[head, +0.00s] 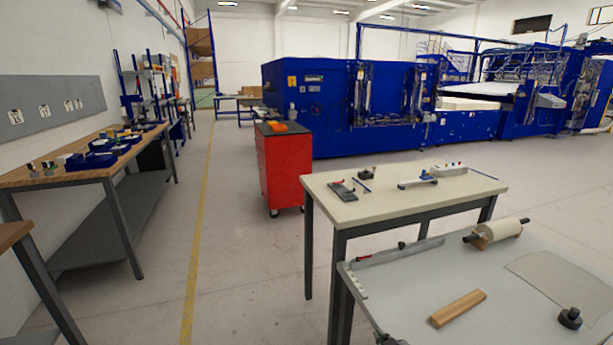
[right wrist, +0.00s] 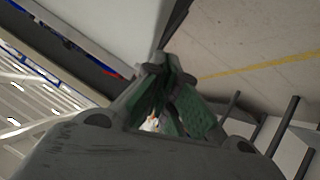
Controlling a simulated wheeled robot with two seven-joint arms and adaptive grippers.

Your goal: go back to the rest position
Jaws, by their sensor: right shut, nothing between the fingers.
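My right gripper (right wrist: 166,70) shows in the right wrist view, with dark grey fingers and green inner pads. Its fingertips meet and nothing shows held between them. Behind the fingers I see a pale surface and a concrete floor with a yellow line, tilted in the picture. My left gripper is in no view.
A grey-white table (head: 444,317) at front right bears a wooden block (head: 458,308), a roll (head: 497,232) and a black knob-like piece (head: 570,318). A cream table (head: 400,207), red cabinet (head: 285,170) and blue machine (head: 335,105) stand behind. Floor (head: 245,260) left of them is clear.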

